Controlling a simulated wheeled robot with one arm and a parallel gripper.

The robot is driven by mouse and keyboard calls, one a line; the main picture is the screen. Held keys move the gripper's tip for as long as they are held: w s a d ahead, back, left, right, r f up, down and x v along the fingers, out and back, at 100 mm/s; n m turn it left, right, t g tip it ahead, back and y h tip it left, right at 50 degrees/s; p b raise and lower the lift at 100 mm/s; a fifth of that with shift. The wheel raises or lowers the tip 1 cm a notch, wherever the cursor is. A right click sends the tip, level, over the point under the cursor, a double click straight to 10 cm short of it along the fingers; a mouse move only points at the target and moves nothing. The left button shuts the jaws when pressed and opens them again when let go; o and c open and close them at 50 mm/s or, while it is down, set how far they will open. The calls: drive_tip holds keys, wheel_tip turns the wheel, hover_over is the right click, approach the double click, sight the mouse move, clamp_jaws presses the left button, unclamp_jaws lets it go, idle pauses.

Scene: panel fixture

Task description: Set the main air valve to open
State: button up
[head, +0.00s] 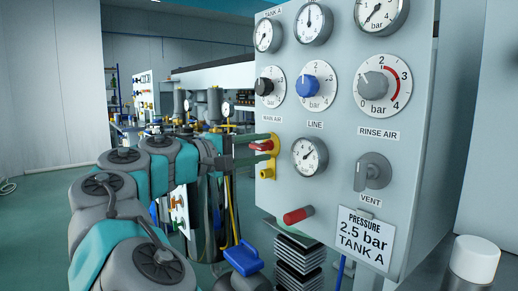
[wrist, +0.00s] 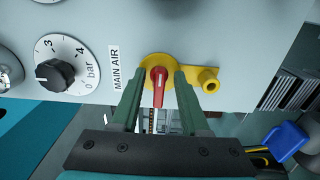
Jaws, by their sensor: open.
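The main air valve (head: 267,172) is a yellow fitting with a red lever (head: 263,146), low on the panel's left edge under the MAIN AIR label. In the head view the lever points left, crosswise to the yellow stub below it. My gripper (head: 267,146) reaches it from the left with its green fingers open. In the wrist view the red lever (wrist: 159,88) lies between the two fingers of my gripper (wrist: 161,76), with a small gap visible on each side. The yellow valve body (wrist: 208,76) shows behind and beside the fingertips.
The grey panel (head: 335,190) carries several gauges and knobs, including a black knob (head: 264,86) above the valve, a blue knob (head: 308,87) and a grey vent handle (head: 372,171). A red-ended handle (head: 298,215) sticks out below. A blue-handled part (head: 243,258) stands lower left.

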drive_tip(key=v, duration=0.7)
drive_tip(key=shift+s+a, duration=0.25)
drive_tip(key=shift+a, duration=0.1)
drive_tip(key=shift+d, duration=0.1)
